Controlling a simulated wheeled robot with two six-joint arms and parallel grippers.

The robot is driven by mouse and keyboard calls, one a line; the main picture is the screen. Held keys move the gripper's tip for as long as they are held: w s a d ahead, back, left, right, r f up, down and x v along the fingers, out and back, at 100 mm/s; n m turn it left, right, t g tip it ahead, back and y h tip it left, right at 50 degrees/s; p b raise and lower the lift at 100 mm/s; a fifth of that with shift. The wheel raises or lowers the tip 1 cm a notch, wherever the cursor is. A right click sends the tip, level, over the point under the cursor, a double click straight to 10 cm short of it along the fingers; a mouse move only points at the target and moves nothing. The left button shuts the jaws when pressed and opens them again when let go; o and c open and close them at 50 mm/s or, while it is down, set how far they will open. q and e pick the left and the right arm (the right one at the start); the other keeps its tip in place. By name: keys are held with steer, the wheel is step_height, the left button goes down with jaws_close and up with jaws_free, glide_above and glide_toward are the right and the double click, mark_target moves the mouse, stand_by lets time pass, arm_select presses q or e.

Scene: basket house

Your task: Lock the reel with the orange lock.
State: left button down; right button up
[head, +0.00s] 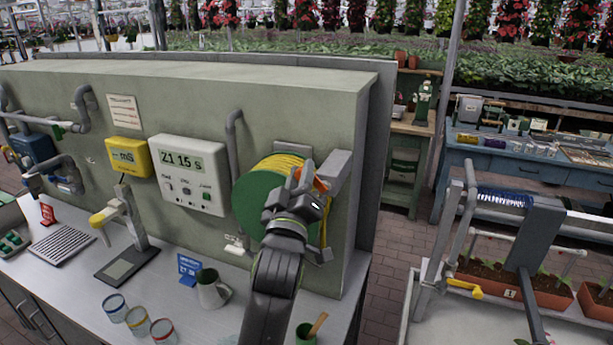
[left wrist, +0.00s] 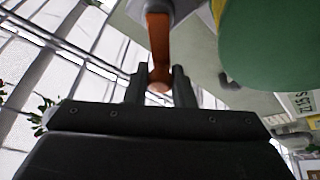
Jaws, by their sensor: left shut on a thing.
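The reel is a green disc (head: 254,200) with yellow hose wound on it, mounted on the wall at the right end of the panel; its green side also shows in the left wrist view (left wrist: 275,45). The orange lock (head: 320,184) is a small lever by the grey bracket at the reel's upper right. In the left wrist view the orange lock (left wrist: 158,50) hangs down between my fingers. My left gripper (head: 302,182) is shut on its lower end (left wrist: 157,88). My arm hides part of the reel. My right gripper is not in view.
On the bench below stand a grey-green jug (head: 212,290), several glass cups (head: 138,320), a blue sign (head: 188,268) and a green pot (head: 306,335). A white display box (head: 188,172) is on the wall left of the reel. A rack with planters (head: 510,285) stands at right.

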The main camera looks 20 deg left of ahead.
arm_select(q)
steer(key=shift+a+f+n+g+y+b, duration=0.25)
steer(key=shift+f+n+g+y+b, duration=0.35)
steer(key=shift+n, duration=1.2)
steer(key=shift+a+f+n+g+y+b, duration=0.2)
steer(key=shift+f+n+g+y+b, duration=0.35)
steer(key=shift+n, duration=1.25)
steer(key=shift+a+f+n+g+y+b, duration=0.4)
steer(key=shift+f+n+g, duration=0.35)
steer(key=shift+n, duration=1.05)
steer(key=shift+d, duration=0.15)
steer(key=c, duration=1.2)
jaws_free()
steer(key=shift+y, duration=0.25)
steer(key=shift+c, duration=0.2)
